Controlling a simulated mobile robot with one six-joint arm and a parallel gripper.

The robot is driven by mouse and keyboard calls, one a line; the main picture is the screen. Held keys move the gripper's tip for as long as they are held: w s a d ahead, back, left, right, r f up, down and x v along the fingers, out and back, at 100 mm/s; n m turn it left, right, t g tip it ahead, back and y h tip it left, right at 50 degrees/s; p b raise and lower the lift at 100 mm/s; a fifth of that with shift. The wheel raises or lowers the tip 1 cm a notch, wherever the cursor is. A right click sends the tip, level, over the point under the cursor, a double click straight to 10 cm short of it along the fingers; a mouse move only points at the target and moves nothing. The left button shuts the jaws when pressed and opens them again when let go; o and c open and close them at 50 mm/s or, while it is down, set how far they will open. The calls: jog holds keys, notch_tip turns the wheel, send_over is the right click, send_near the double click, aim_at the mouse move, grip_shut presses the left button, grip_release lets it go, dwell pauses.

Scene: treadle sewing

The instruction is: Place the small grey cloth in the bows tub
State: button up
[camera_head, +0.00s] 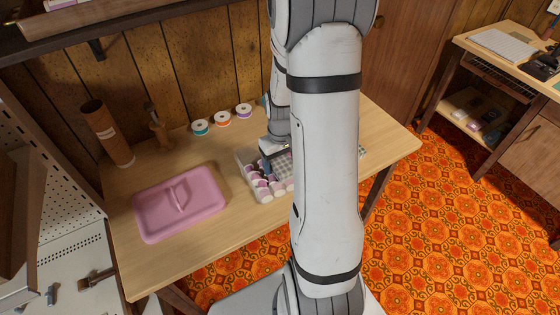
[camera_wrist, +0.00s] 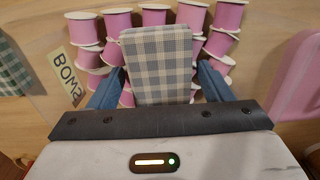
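The small grey cloth (camera_wrist: 160,60) is a grey-and-white checked piece, seen between my gripper's blue fingers (camera_wrist: 161,70) in the wrist view. Both fingers meet its side edges, so my gripper appears shut on it. The cloth lies over rows of pink spools (camera_wrist: 86,57); whether it touches them I cannot tell. A tag reading BOWS (camera_wrist: 67,75) is beside the spools. In the head view the cloth (camera_head: 283,165) shows above the pale tub (camera_head: 244,172) of pink pieces, next to my gripper (camera_head: 268,150). My arm hides the tub's right part.
Three thread spools (camera_head: 222,119), a brown tube (camera_head: 107,133) and a wooden stand (camera_head: 158,127) are along the back. A green checked cloth (camera_wrist: 12,70) lies on the tub's other side. The front of the table is clear.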

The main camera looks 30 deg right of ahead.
aim_at(281, 161)
jog(key=shift+o, duration=0.4)
jog(key=shift+r, duration=0.45)
notch_tip(281, 161, up, 11)
jog(key=p, duration=0.1)
jog(key=s+a+r+t, duration=0.2)
jog(key=s+a+r, duration=0.6)
jog(key=s+a, duration=0.4)
jog(key=shift+s+a+r+t, duration=0.15)
jog(key=shift+a+r+t, duration=0.05)
jog(key=shift+a+t, duration=0.15)
